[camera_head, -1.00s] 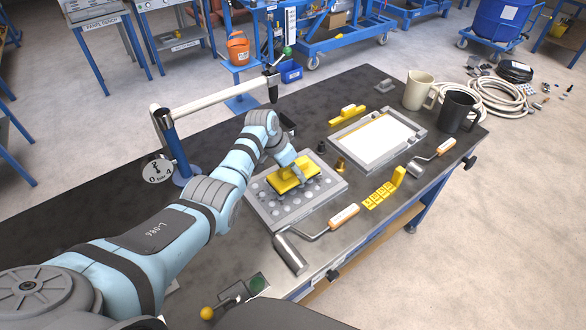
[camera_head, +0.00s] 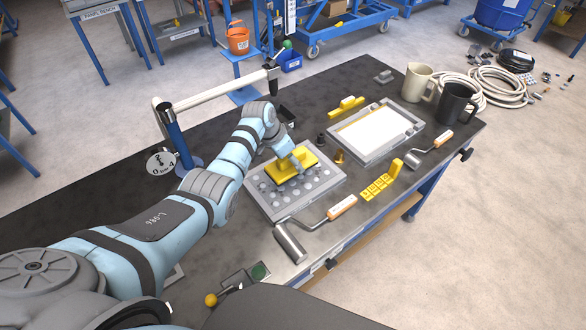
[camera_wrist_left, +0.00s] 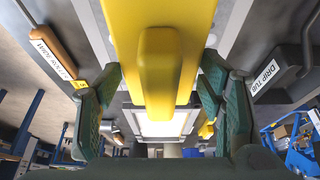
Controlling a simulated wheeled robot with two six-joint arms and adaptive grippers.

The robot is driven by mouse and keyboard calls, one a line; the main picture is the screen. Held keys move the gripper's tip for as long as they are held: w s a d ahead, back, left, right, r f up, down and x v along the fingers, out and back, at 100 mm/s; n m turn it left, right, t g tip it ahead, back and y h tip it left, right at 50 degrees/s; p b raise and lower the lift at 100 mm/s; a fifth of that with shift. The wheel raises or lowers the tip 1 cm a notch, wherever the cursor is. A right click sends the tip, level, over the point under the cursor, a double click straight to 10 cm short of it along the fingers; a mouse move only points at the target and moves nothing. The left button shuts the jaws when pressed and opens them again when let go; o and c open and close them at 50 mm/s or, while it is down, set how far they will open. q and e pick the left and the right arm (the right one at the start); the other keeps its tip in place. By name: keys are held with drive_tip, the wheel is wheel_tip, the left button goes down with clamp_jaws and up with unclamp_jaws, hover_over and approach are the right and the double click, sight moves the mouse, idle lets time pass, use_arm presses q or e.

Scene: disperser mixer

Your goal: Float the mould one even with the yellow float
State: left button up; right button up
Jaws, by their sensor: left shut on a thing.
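My left gripper (camera_head: 296,161) is shut on the upright handle of the yellow float (camera_head: 311,163). In the left wrist view the float (camera_wrist_left: 194,25) fills the top middle, with the gripper's fingers (camera_wrist_left: 160,100) on either side of its handle. The float is over the back part of a grey mould (camera_head: 262,205) with several round pale spots in its face. I cannot tell whether the float touches that face. A second grey mould (camera_head: 416,127) with a smooth white filling (camera_head: 375,137) lies behind and to the right. I cannot read which mould is one.
A blue post with a pale arm (camera_head: 180,145) rises at left.

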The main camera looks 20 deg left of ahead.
sight(278, 163)
use_arm(q)
drive_tip(key=s+a+p, duration=0.2)
drive_tip(key=s, duration=0.1)
drive_tip(key=shift+a+f+p, duration=0.1)
drive_tip(key=shift+p, duration=0.2)
drive_tip(key=shift+p+v, duration=0.45)
drive_tip(key=shift+v, duration=0.65)
drive_tip(key=shift+f+b, duration=0.25)
drive_tip(key=shift+b, duration=0.35)
wheel_tip(278, 163, down, 5)
drive_tip(key=b, duration=0.5)
drive_tip(key=shift+f+b, duration=0.2)
drive_tip(key=shift+b, duration=0.1)
drive_tip(key=shift+r, duration=0.15)
drive_tip(key=shift+f, duration=0.6)
drive_tip(key=shift+w, duration=0.1)
